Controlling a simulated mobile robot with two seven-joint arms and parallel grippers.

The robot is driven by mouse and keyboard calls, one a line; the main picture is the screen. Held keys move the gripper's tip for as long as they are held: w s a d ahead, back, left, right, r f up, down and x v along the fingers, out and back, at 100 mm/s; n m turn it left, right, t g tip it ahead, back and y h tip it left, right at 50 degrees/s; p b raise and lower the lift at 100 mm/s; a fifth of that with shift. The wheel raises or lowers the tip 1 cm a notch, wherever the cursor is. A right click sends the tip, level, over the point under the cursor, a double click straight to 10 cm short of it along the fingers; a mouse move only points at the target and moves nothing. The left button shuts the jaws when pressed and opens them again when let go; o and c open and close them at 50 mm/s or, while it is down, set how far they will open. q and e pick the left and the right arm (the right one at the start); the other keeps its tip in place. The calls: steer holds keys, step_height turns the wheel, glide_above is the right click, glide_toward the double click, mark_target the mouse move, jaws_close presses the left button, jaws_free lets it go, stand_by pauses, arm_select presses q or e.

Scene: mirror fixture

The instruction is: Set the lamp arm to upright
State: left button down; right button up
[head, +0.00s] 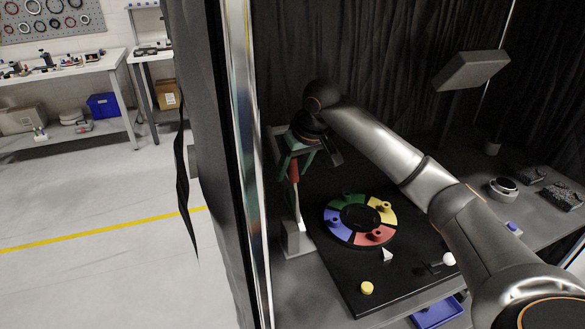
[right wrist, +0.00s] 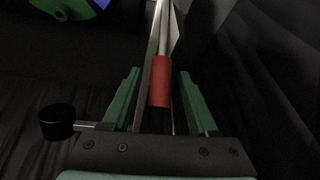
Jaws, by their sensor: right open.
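The lamp arm (head: 296,205) is a thin pale metal bar with a red sleeve (head: 294,171). It rises from a grey block-shaped base (head: 296,240) at the left edge of the black board and looks close to upright in the head view. My right gripper (head: 291,160) is at the sleeve, with its green fingers open. In the right wrist view the red sleeve (right wrist: 160,82) lies between the two fingers (right wrist: 159,92), with a visible gap on the right side. Contact on the left side is unclear. The arm's upper end is hidden by my gripper. My left gripper is not in view.
A ring with coloured segments and pegs (head: 334,226) lies on the black board (head: 330,268), right of the base. A yellow cylinder (head: 367,288) and white pieces are nearby. A tilted grey panel (head: 470,70) stands behind. A metal-edged frame (head: 243,150) and dark curtain stand close on the left.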

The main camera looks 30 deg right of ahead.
jaws_close()
stand_by(0.4)
steer(key=shift+r, duration=0.1)
stand_by(0.9)
